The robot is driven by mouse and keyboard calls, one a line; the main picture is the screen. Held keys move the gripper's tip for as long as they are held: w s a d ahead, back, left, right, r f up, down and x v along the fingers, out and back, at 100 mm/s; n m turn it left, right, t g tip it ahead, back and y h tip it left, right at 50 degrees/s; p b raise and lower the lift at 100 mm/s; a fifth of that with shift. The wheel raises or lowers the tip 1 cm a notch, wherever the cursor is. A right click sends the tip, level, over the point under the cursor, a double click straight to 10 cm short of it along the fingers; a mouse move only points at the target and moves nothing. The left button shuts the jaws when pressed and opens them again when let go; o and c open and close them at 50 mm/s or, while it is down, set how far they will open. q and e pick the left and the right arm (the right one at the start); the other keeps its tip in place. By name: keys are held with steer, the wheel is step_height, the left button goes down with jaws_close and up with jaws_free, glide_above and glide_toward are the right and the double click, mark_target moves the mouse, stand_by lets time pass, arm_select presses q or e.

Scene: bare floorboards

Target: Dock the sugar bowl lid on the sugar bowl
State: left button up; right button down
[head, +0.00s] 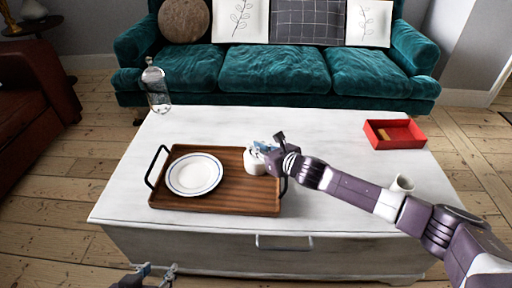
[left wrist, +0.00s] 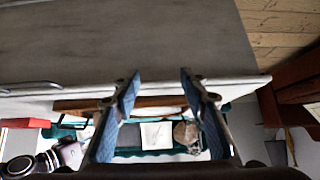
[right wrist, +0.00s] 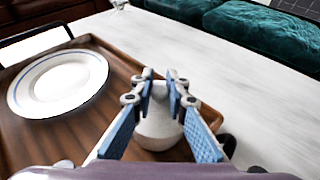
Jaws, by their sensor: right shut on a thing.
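The white sugar bowl (head: 253,164) stands on the right part of the wooden tray (head: 215,208). It also shows in the right wrist view (right wrist: 157,132), below the fingers. My right gripper (head: 262,147) is directly over the bowl, shut on the pale sugar bowl lid (right wrist: 160,90), which shows between its fingertips. The lid is at the bowl's top; the fingers hide the seam, so I cannot tell whether it touches or sits level. My left gripper (head: 152,270) is low in front of the table; its fingers (left wrist: 158,75) are apart and empty.
A white plate (head: 194,174) with a blue ring lies on the tray, left of the bowl. A glass bottle (head: 156,88) stands at the table's back left. A red box (head: 394,134) and a white cup (head: 403,183) are at the right. The table's middle back is clear.

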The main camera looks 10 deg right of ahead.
steer(key=c, duration=2.2)
jaws_free()
